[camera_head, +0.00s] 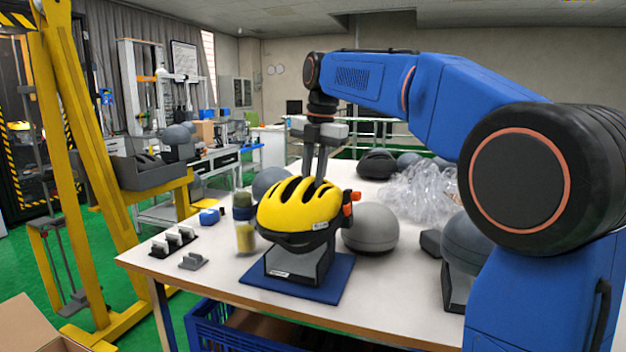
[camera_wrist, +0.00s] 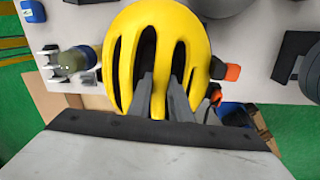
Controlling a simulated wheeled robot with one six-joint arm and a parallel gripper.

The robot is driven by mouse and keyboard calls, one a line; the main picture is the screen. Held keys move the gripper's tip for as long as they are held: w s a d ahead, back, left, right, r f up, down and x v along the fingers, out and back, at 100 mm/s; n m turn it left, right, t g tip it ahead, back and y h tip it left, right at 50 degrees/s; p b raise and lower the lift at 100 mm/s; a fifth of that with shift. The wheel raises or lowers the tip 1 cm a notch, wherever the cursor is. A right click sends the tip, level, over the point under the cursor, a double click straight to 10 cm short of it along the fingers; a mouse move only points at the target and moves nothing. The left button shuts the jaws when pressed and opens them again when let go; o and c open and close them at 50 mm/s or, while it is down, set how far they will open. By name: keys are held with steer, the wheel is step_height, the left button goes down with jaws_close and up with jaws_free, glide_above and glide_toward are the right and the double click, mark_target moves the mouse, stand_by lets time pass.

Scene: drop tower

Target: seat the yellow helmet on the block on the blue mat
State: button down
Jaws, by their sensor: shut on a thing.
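The yellow helmet (camera_head: 299,206) has dark vents and a dark lower rim. In the head view it sits over the grey block (camera_head: 298,265), which stands on the blue mat (camera_head: 329,285) near the table's front edge. The helmet looks roughly level; whether it bears fully on the block I cannot tell. My gripper (camera_head: 318,180) points down at the helmet's top, its fingers at the vents. In the wrist view the helmet (camera_wrist: 158,48) lies under my gripper (camera_wrist: 160,82), which is shut on its shell between vents. The block is hidden there.
A grey dome (camera_head: 370,228) stands right of the helmet, close to an orange piece (camera_head: 351,200). A jar with yellow contents (camera_head: 245,236) stands to its left. Small grey clips (camera_head: 176,240) lie at the left. Clear plastic bags (camera_head: 418,190) lie behind.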

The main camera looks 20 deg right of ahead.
steer(key=shift+w+a+f, duration=0.15)
steer(key=shift+w+f, duration=0.05)
steer(key=shift+f, duration=0.45)
steer(key=c, duration=1.5)
jaws_free()
steer(key=shift+c, duration=0.2)
steer(key=c, duration=0.4)
steer(key=shift+o, duration=0.2)
steer(key=shift+w+a+r, duration=0.15)
steer(key=shift+w+r, duration=0.1)
steer(key=shift+r, duration=0.45)
steer(key=shift+s+r, duration=0.1)
steer(key=shift+r, duration=0.35)
steer(key=shift+r, duration=0.15)
steer(key=shift+r, duration=2.4)
